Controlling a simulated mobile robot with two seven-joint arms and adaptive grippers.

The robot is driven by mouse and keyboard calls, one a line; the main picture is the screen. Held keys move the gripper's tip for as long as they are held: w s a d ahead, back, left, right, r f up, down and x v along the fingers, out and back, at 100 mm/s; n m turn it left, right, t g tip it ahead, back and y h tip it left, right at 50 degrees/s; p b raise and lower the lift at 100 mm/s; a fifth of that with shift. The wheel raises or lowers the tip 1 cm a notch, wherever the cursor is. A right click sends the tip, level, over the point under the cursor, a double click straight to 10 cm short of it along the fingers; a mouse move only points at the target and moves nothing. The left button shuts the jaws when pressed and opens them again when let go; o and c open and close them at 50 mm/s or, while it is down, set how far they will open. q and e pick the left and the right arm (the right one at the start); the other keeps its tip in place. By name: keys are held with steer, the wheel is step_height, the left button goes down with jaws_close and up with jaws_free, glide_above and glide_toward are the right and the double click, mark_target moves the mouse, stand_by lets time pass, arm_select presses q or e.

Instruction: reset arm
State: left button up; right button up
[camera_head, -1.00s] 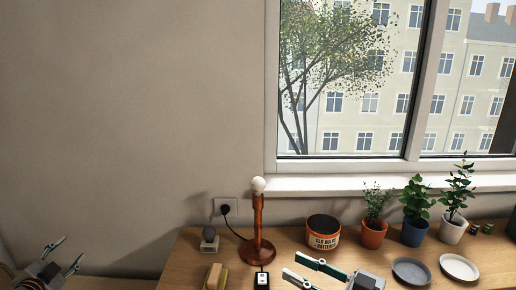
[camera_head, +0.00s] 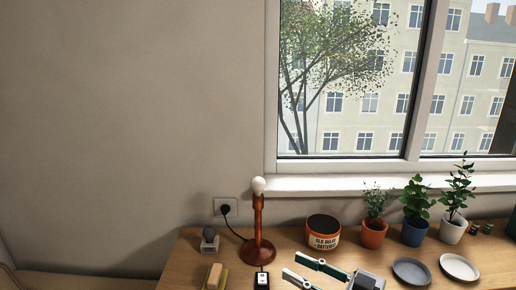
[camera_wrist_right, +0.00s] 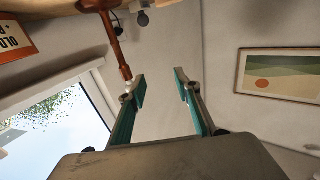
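My right gripper (camera_head: 304,270) shows at the bottom of the head view, above the table and in front of the lamp and the tin. Its two fingers are spread with nothing between them. The right wrist view also shows these fingers (camera_wrist_right: 160,88) apart and empty, with the wall behind them. My left gripper is not in the head view.
A wooden table (camera_head: 190,262) holds a lamp with a bare bulb (camera_head: 258,225), a switch box (camera_head: 262,281), a labelled tin (camera_head: 323,232), two plates (camera_head: 411,271) and potted plants (camera_head: 373,233). A framed picture (camera_wrist_right: 280,73) hangs on the wall in the right wrist view.

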steer(key=s+d+f+m+t+h, duration=0.1)
steer(key=s+f+m+h, duration=0.15)
steer(key=f, duration=0.75)
steer(key=s+d+f+m+t+h, duration=0.1)
steer(key=s+d+f+m+h, duration=0.2)
steer(key=f, duration=0.6)
steer(key=s+d+f+g+h, duration=0.1)
steer(key=s+d+f+h, duration=0.2)
steer(key=s+f, duration=0.3)
steer(key=s+d+f+h, duration=0.3)
steer(key=s+f, duration=0.2)
steer(key=f, duration=0.3)
steer(key=shift+s+d+f+m+g, duration=0.25)
steer(key=shift+s+d+m+g, duration=0.1)
steer(key=shift+m+g, duration=0.1)
